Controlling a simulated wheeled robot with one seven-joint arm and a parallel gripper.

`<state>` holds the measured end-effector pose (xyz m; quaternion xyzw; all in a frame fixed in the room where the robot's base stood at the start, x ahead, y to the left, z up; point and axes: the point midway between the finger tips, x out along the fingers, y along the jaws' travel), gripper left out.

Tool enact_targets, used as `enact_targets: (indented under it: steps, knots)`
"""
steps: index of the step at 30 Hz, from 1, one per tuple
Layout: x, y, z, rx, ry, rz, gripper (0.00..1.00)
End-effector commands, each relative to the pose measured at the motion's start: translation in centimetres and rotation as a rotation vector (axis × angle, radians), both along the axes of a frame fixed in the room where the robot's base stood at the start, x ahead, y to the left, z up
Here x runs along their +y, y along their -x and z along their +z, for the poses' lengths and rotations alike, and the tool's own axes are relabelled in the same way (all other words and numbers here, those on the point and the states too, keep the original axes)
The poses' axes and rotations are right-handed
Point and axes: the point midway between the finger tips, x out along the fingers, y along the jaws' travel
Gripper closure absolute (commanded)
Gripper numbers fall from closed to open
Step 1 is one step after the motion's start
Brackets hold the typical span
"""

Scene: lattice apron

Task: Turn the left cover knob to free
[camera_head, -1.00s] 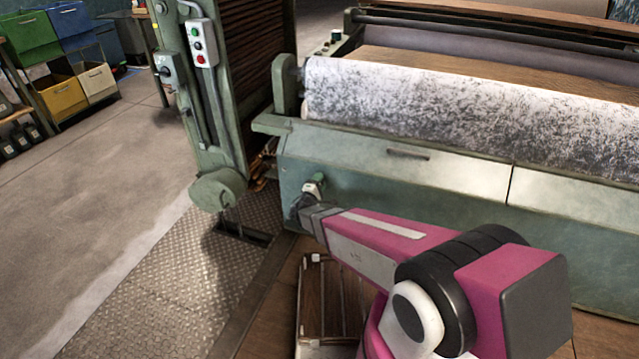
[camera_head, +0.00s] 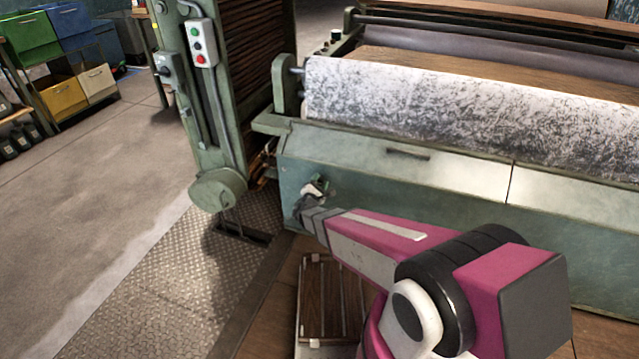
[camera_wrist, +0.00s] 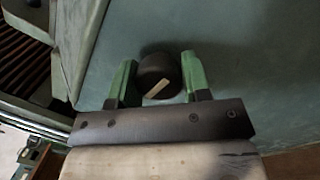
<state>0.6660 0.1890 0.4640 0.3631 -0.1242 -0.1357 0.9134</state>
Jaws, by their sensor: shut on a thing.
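The left cover knob (camera_wrist: 158,74) is dark and round with a pale bar mark, and sits on the green front panel of the machine. In the wrist view the mark lies slanted, its right end higher. My gripper (camera_wrist: 158,80) has its two green fingers on either side of the knob, shut on it. In the head view my gripper (camera_head: 312,192) is at the left end of the front panel (camera_head: 400,205), and the knob is mostly hidden there by the gripper.
The hinged cover (camera_head: 410,155) with a dark handle runs above the panel, below a speckled roll (camera_head: 460,110). A green column (camera_head: 215,110) with a button box stands at the left. A slatted wooden piece (camera_head: 330,295) lies low under my arm. Open floor (camera_head: 90,200) is at the left.

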Motion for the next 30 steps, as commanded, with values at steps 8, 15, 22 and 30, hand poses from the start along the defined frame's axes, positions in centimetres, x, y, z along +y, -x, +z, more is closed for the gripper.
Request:
enact_targets:
  steps: [8,15,22,30]
  knots:
    - [0.2,0.0,0.0,0.002,0.008,0.005,0.80]
    - [0.1,0.0,0.0,0.002,0.007,0.004,0.31]
    - [0.1,0.1,0.0,0.002,0.005,0.002,0.31]
    - [1.0,2.8,-0.3,0.003,0.006,0.004,0.31]
